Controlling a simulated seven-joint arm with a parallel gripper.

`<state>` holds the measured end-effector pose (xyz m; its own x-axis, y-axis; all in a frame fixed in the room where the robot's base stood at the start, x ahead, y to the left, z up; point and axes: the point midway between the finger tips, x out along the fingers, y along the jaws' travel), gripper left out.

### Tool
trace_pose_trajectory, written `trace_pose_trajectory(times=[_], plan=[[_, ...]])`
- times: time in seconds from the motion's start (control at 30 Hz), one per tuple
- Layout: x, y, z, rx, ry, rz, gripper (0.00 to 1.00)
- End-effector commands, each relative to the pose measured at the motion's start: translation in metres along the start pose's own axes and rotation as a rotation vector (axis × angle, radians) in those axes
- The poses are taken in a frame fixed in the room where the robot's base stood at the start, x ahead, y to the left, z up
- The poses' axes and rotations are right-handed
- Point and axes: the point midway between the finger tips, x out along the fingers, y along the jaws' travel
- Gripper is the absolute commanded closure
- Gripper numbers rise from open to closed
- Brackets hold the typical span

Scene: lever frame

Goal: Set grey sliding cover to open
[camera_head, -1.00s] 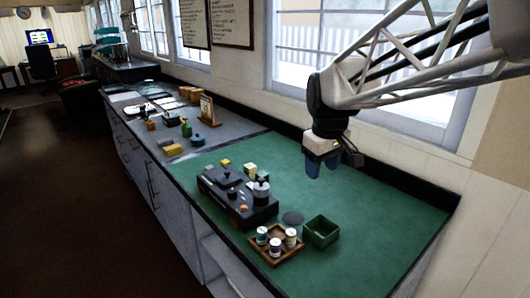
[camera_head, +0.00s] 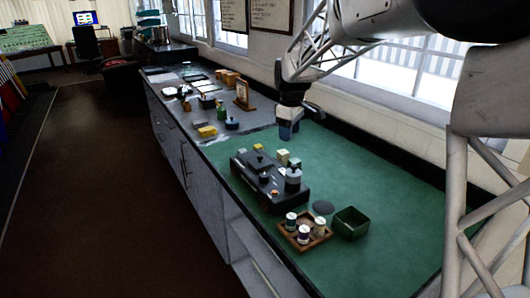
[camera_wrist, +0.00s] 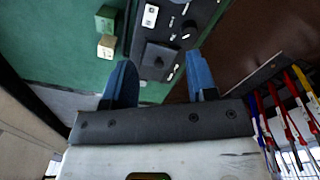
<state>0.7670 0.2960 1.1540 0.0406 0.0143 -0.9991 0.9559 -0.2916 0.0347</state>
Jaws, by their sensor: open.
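A black box-like lever frame (camera_head: 268,182) stands on the green mat. At its far-left end is a dark grey square plate with a knob (camera_head: 258,160), which looks like the sliding cover; I cannot tell how far it is slid. In the wrist view this plate (camera_wrist: 160,57) shows between and beyond the fingertips. My gripper (camera_head: 288,132) is open and empty, with blue fingers pointing down. It is above the mat, behind the frame's far end, apart from it. In the wrist view my gripper (camera_wrist: 160,72) has its fingers spread wide.
A wooden tray (camera_head: 305,233) with several small pots and a green open box (camera_head: 351,222) are nearer. A dark disc (camera_head: 323,207) lies on the mat. The mat's right side is clear; the wall and windows run behind.

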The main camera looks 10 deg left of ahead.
Motion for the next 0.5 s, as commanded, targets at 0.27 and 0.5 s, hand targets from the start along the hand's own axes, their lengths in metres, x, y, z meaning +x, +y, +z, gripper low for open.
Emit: trace_pose_trajectory(times=[0.27,0.5], plan=[[0.036,0.020,-0.074,-0.167,-0.013,-0.022,0.48],[0.060,0.028,-0.117,-0.269,-0.019,-0.035,0.48]])
